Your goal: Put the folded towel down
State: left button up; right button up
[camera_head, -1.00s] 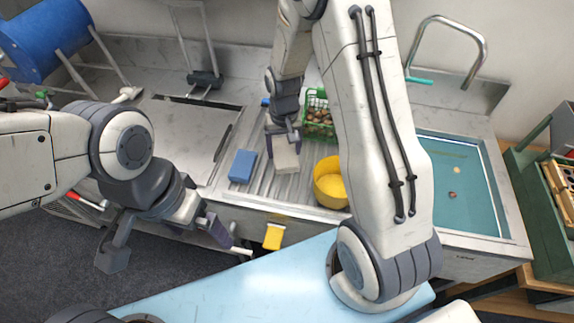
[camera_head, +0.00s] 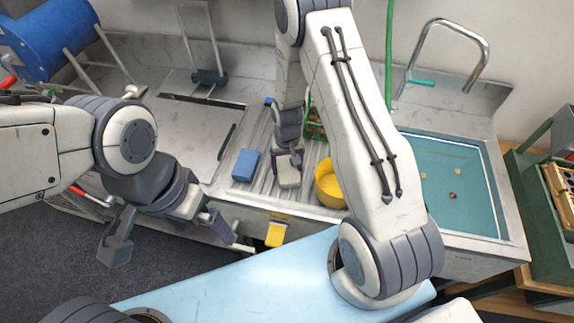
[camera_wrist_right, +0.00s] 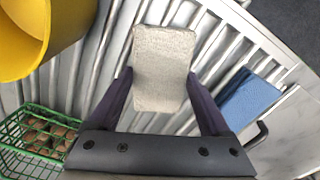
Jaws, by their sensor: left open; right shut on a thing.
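The folded towel is a small off-white block (camera_head: 288,172) over the ribbed drainboard. In the right wrist view the towel (camera_wrist_right: 162,68) sits between both fingers of my right gripper (camera_wrist_right: 160,95), which is shut on it. I cannot tell whether the towel touches the ribs. In the head view my right gripper (camera_head: 288,158) points down, between the blue sponge and the yellow container. My left gripper (camera_head: 170,243) is open and empty, in front of the counter at the left, far from the towel.
A blue sponge (camera_head: 246,165) and a yellow container (camera_head: 328,188) flank the towel. A green basket of chestnuts (camera_wrist_right: 38,142) is close by, mostly hidden in the head view. A yellow cloth (camera_head: 276,234) hangs at the counter front. A water-filled sink (camera_head: 440,190) lies right.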

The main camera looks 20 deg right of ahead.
aim_at(287, 168)
jog(key=o, duration=1)
jog(key=shift+r, duration=0.25)
notch_tip(287, 168, up, 12)
jog(key=b, duration=0.2)
jog(key=shift+b, duration=0.3)
jog(key=shift+f, duration=0.15)
